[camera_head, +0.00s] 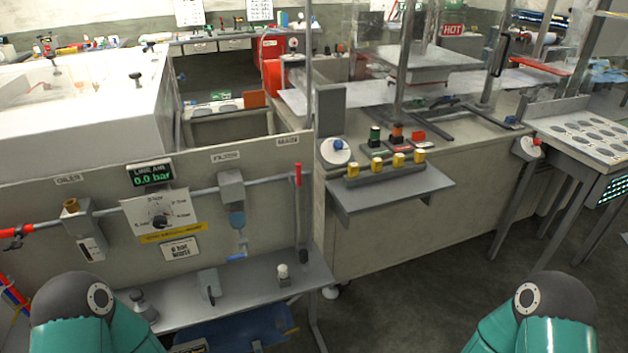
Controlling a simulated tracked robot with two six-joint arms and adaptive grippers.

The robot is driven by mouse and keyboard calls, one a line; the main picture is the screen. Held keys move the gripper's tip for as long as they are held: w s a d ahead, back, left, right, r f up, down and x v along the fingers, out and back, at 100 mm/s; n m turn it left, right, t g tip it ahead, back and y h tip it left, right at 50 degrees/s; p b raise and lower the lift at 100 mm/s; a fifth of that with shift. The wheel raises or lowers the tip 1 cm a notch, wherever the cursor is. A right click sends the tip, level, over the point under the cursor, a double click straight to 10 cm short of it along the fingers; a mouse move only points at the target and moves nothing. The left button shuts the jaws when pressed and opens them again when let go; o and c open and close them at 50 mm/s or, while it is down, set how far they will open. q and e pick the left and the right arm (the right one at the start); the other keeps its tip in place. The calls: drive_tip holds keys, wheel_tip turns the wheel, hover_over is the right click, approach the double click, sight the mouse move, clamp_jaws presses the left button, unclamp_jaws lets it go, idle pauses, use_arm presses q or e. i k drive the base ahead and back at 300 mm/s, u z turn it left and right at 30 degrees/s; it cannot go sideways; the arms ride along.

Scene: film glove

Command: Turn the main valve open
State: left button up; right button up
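The main valve appears as a red upright lever (298,175) below the "MAIN" label at the right end of the grey panel (120,190). The lever stands across the grey pipe (265,182) that runs along the panel. A display (151,174) on the panel reads "LINE AIR 0.0 bar" in green. My teal and dark arm links show at the bottom left and bottom right corners. Neither of my grippers is in view, so I cannot see their fingers.
A grey shelf (245,287) below the panel holds small fittings. A shelf with yellow buttons (390,190) stands right. Floor (420,260) is clear between the benches.

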sight(297, 172)
drive_tip(key=u, duration=0.15)
drive_tip(key=i, duration=0.9)
drive_tip(key=z, duration=0.05)
